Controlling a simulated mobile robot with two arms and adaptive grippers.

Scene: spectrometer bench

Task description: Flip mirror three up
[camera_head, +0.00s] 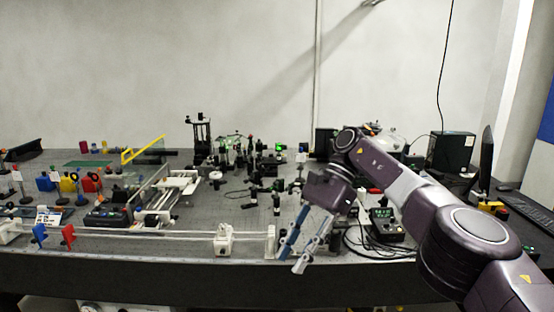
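My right gripper (291,263) hangs at the front edge of the bench, right of centre, pointing down and to the left. Its two fingers are apart, with nothing between them. Several small dark optical mounts stand on the bench (130,260) behind and left of the gripper, in the middle of the table. I cannot tell which of them is mirror three, nor whether any mirror is up or down. A green-lit part (280,147) shows among the mounts at the back. My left gripper is not in view.
A white block (224,240) sits near the front edge, left of my gripper. Blue (40,234) and red (68,235) holders stand at front left. A controller with a display (383,219) and loose cables lie right of the gripper. A black box (452,151) stands at back right.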

